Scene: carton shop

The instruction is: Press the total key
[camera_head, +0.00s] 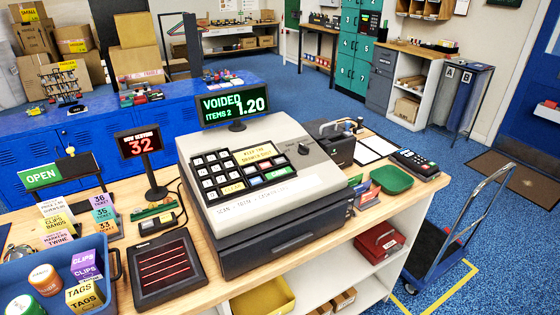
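A cash register (262,205) stands on the wooden counter, its drawer shut. Its keypad (240,172) has number keys (211,174) on the left and coloured keys on the right, among them a wide green key (278,173). The key labels are too small to read, so I cannot tell which is the total key. The register's display (235,105) reads "VOIDED", "ITEMS 2" and "1.20". A printed strip along the register's front seems to include the word "TOTAL". Neither of my grippers is in view, and nothing covers the keypad.
A blue crate (62,280) of goods is at front left. A green tray (392,179) and card terminal (414,162) are at right. A trolley (435,250) stands beyond the counter.

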